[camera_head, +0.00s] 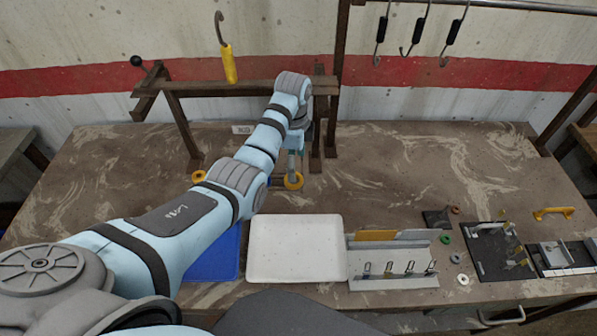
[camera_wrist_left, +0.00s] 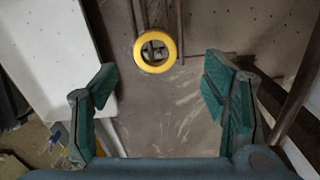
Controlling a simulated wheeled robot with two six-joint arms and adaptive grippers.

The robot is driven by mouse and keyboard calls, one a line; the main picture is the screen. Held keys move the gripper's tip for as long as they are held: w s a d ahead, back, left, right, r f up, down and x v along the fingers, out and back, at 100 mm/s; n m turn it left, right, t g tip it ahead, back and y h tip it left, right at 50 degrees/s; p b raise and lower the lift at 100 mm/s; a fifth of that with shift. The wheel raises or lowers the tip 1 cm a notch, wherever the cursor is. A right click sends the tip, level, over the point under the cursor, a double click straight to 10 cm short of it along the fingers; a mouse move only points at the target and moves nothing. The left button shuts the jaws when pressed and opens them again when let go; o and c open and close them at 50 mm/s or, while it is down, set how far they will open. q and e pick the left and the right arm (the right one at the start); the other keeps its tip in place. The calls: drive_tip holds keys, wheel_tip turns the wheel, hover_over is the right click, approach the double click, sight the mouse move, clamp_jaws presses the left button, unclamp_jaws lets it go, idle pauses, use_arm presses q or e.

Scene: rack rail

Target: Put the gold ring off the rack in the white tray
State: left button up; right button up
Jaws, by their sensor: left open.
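A second yellowish ring (camera_head: 198,177) shows near the rack's left post. The white tray (camera_head: 296,248) lies empty on the table, nearer than the rack. My right gripper is out of view.
A blue tray (camera_head: 215,256) lies left of the white one, partly hidden by my left arm. A grey slotted holder (camera_head: 393,264) and dark fixtures (camera_head: 500,250) stand to the right. The table's right rear is clear.

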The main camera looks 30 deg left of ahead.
sight(297, 186)
use_arm(q)
drive_tip(key=s+f, duration=0.1)
drive_tip(key=f, duration=0.1)
drive_tip(key=s+f, duration=0.1)
drive_tip(key=f, duration=0.1)
drive_tip(key=shift+s+a, duration=0.1)
drive_tip(key=shift+s, duration=0.1)
drive_tip(key=shift+f+b, duration=0.3)
drive_tip(key=shift+f, duration=0.05)
drive_tip(key=shift+w+f, duration=0.25)
drive_tip(key=shift+w, duration=0.2)
drive_tip(key=shift+w+f, duration=0.1)
drive_tip(key=shift+w, duration=0.05)
drive_tip(key=shift+c, duration=1.2)
drive_tip(key=c, duration=0.7)
drive_tip(key=shift+s+r, duration=0.2)
drive_tip(key=shift+s, duration=0.15)
drive_tip(key=c, duration=0.4)
drive_tip(key=shift+w, duration=0.1)
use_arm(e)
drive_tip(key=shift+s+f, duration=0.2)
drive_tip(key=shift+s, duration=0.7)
